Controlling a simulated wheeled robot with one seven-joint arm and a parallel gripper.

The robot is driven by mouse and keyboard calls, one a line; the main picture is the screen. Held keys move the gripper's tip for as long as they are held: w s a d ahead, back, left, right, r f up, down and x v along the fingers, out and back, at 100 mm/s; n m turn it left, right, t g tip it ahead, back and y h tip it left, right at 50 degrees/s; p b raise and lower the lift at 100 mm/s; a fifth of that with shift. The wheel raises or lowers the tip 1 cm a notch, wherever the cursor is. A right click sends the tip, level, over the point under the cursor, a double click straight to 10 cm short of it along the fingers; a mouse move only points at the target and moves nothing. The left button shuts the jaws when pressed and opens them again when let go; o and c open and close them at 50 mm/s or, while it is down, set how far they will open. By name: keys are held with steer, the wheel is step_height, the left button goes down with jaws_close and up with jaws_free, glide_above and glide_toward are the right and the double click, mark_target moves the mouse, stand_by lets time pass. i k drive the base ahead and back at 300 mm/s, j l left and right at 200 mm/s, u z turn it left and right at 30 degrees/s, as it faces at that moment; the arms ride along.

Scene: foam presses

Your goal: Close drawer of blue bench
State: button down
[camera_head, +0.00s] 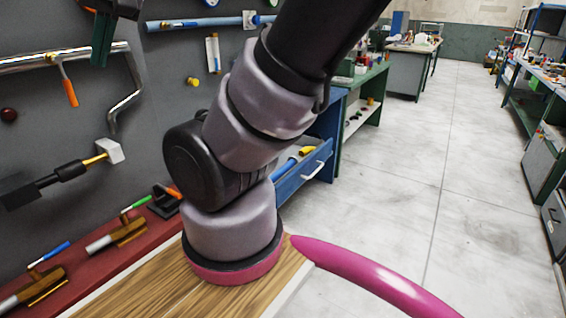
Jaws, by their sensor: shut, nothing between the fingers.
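The blue bench (330,125) stands behind my arm, left of the aisle, and my arm hides much of it. Its blue drawer (292,186) is pulled out toward the aisle, with a pale handle (314,171) on its front. A yellow-ended item (306,150) and a blue rod-like item (285,169) show at the open drawer. My arm rises from the lower middle and leaves the picture at the top. My gripper is outside the picture, so its place relative to the drawer does not show.
A tool wall (60,120) and a red bench top (75,258) with clamps are on the left. A green bench (368,80) stands beyond the blue one. Shelving and benches line the right. The grey floor (410,170) in the aisle is clear.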

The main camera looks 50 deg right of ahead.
mark_target(309, 165)
steer(key=z, duration=1.95)
steer(key=i+j+u, duration=0.2)
steer(key=i+j, duration=0.25)
